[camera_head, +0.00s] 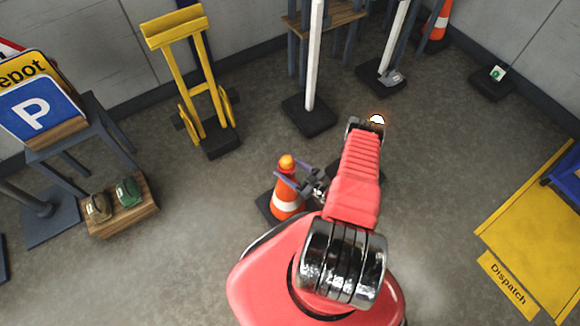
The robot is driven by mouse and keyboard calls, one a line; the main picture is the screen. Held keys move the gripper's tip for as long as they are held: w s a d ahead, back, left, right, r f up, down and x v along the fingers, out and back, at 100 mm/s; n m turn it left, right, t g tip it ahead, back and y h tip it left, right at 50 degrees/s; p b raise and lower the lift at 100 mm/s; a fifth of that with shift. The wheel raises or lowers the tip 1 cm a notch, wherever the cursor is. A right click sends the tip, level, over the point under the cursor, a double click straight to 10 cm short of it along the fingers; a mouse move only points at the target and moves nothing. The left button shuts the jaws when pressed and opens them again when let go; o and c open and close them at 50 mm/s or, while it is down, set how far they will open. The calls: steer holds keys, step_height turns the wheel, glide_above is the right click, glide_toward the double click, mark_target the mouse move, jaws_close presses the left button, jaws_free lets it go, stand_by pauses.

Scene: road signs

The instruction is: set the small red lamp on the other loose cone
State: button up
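My gripper (292,173) is beside the lamp and the cone's top, reaching in from the right. Its fingers look spread apart, one crossing in front of the cone just below the lamp, the other to the right. I cannot tell whether they touch the lamp or cone. Another orange and white cone (436,27) stands at the back right, cut off by the frame's top edge; its top is hidden.
A yellow trolley (193,78) and white posts on dark bases (309,117) stand behind. A yellow Dispatch mat (530,245) lies right.

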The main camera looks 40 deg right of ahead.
steer(key=shift+o, duration=1.4)
steer(key=shift+s, duration=0.1)
steer(key=v, duration=1.3)
steer(key=shift+s, duration=0.35)
